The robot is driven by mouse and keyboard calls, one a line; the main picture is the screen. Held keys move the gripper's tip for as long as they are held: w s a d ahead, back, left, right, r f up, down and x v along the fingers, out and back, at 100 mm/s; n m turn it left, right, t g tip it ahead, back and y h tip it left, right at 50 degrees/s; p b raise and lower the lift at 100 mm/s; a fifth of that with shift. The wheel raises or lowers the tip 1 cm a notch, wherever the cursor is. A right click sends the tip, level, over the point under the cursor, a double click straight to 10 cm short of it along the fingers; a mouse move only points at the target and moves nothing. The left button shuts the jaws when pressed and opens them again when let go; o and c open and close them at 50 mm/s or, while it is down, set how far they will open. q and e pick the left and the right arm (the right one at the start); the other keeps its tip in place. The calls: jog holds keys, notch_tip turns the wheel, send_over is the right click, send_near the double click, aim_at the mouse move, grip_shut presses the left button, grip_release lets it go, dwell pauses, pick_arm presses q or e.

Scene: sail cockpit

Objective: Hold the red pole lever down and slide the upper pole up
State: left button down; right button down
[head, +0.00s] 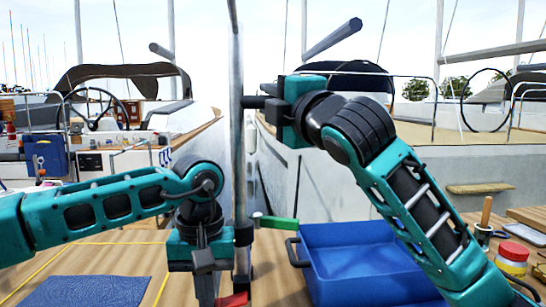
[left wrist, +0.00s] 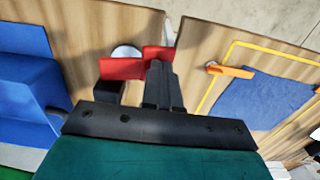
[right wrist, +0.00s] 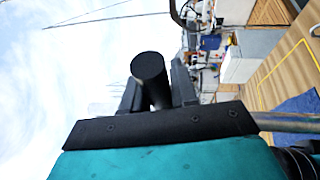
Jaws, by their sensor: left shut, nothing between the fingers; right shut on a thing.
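The grey pole (head: 238,150) stands upright in the middle of the head view. A black collar (head: 243,236) with a green lever (head: 279,222) is low on it. The red lever (head: 233,300) shows at the pole's foot, partly cut off. In the left wrist view red parts (left wrist: 120,68) lie right by my fingertips. My left gripper (head: 206,295) points down, shut and empty, beside the red lever; I cannot tell whether they touch. My right gripper (head: 250,102) reaches the pole high up. It is shut on a black round-ended grip (right wrist: 149,75) in the right wrist view.
A blue tub (head: 355,262) stands right of the pole. A blue cloth (head: 80,290) lies at the front left, near a yellow line. A jar with a red lid (head: 512,257) is at the right. Moored boats fill the background.

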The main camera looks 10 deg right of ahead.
jog(key=shift+s+d+r, duration=0.1)
jog(key=shift+r, duration=1.6)
jog(key=c, duration=1)
grip_release()
jog(key=shift+o, duration=0.2)
jog(key=shift+f, duration=0.2)
jog(key=v, duration=1.2)
